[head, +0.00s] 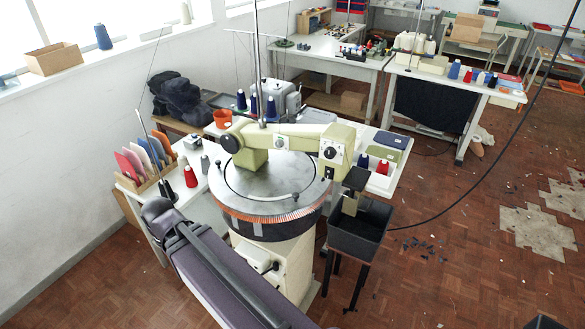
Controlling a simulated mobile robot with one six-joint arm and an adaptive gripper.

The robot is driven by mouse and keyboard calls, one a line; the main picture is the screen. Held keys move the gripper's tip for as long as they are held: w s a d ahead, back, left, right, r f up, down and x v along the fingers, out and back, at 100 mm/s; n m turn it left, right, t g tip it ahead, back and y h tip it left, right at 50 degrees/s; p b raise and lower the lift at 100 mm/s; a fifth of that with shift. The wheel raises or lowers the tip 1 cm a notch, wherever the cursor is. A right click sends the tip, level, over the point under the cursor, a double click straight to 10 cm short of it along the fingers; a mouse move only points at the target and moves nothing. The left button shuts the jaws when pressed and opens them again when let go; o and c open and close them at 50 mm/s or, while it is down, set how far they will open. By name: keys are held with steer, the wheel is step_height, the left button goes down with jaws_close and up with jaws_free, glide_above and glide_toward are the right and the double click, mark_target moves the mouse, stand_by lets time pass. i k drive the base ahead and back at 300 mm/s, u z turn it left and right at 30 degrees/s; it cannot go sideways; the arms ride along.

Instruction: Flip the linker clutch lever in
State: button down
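The linker (265,185) stands in the middle of the head view. It has a round grey dial with a copper-coloured toothed rim and a pale green arm (290,136) across the top. A pale pedestal (295,245) carries it. A small white box (258,260) with a dark part beside it is on the pedestal's front. A thin curved bar with a dark end (295,196) lies over the dial. I cannot tell which part is the clutch lever, or its position. My gripper is not in view.
A long dark purple-grey beam crosses the lower left foreground, hiding part of the pedestal. A black bin (360,230) stands right of the linker. A table with cones and coloured panels (137,160) is at left. The parquet floor (455,260) at right is mostly open, with scattered scraps.

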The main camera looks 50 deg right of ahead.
mark_target(275, 264)
steer(key=z, duration=1.15)
steer(key=k, duration=0.95)
steer(key=u, duration=0.05)
steer(key=i, duration=0.9)
steer(key=z, duration=0.05)
